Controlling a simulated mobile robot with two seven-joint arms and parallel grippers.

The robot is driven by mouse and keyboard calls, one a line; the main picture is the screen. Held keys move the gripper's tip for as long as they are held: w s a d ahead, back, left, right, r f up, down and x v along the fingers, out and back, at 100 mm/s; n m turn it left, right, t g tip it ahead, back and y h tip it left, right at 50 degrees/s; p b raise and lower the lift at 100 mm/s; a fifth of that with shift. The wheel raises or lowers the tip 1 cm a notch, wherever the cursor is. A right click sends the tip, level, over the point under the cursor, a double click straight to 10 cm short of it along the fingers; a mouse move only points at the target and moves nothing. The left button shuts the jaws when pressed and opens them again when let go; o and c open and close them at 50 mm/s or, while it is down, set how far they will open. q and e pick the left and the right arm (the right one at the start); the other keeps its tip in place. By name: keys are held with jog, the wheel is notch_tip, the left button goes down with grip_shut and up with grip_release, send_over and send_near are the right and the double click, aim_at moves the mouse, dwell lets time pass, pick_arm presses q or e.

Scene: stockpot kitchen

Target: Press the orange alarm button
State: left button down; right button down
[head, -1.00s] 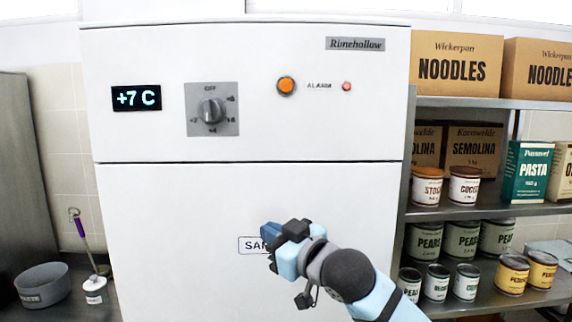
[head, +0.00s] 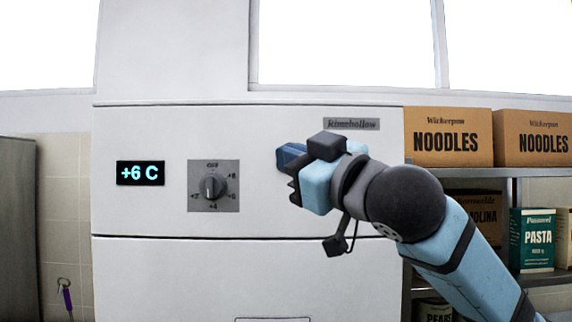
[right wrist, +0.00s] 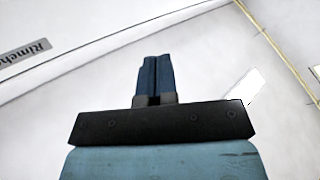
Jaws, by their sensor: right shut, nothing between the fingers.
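The orange alarm button does not show in either view now; my right gripper covers that part of the white cabinet's upper panel (head: 265,215). My right gripper (head: 285,157) is shut and empty, its blue fingertips pointing at the panel below the Rimehollow plate (head: 352,124). In the right wrist view the shut fingers (right wrist: 154,78) stand side by side in front of the white surface. I cannot tell whether the tips touch the panel or the button. My left gripper is not in view.
A dial (head: 212,187) and a display (head: 140,173) reading +6 C sit left of my right gripper on the panel. A shelf at the right holds noodle boxes (head: 447,138) and a pasta box (head: 532,240). A pale rectangle (right wrist: 242,90) shows in the wrist view.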

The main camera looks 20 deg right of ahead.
jog(key=w+d, duration=0.2)
jog(key=w, duration=0.6)
jog(key=shift+w+d, duration=0.25)
dwell(1.0)
jog(key=shift+p, duration=0.35)
dwell(0.6)
jog(key=shift+w+d, duration=0.1)
jog(key=shift+w, duration=0.3)
jog(key=shift+w+d+p, duration=0.1)
jog(key=shift+w+p, duration=0.25)
dwell(0.7)
jog(key=shift+s, duration=0.1)
jog(key=shift+s+a, duration=0.2)
jog(key=shift+s, duration=0.45)
